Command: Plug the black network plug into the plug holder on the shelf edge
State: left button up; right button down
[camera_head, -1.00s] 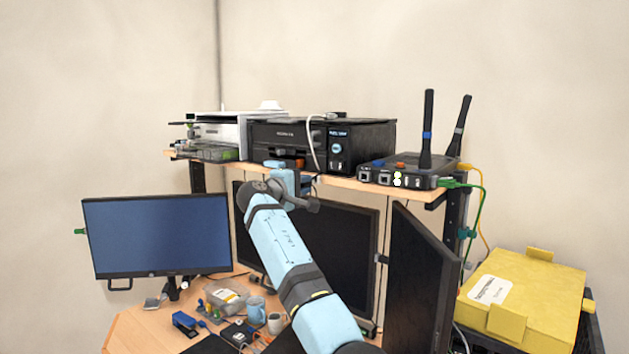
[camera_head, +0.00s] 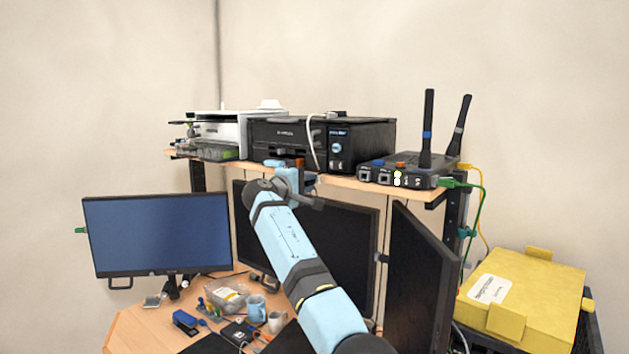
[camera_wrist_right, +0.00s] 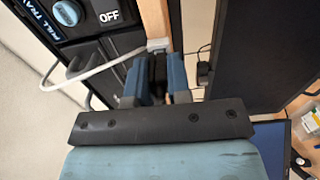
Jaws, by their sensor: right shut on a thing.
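My right gripper (camera_head: 298,178) is at the front edge of the wooden shelf (camera_head: 350,184), below the black printer. In the right wrist view its two blue fingers (camera_wrist_right: 156,82) are shut on the black network plug (camera_wrist_right: 158,72), which shows only as a dark strip between them. A small pale grey piece (camera_wrist_right: 158,44), perhaps the plug holder, sits at the shelf edge just beyond the fingertips. I cannot tell whether the plug touches it or is inside it. In the head view, my gripper hides the plug. My left gripper is not in view.
The black printer (camera_head: 365,148) stands above, with a white cable (camera_head: 312,135) hanging down its front. A router (camera_head: 405,175) with antennas stands right on the shelf. Monitors (camera_head: 340,245) stand close below the shelf. A yellow box (camera_head: 535,300) is at the right.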

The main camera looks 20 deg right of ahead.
jog(key=shift+w+d, duration=0.1)
jog(key=shift+d, duration=0.15)
jog(key=c, duration=1)
grip_release()
jog(key=b+v, duration=0.3)
jog(key=v, duration=1.1)
jog(key=shift+d+f, duration=0.1)
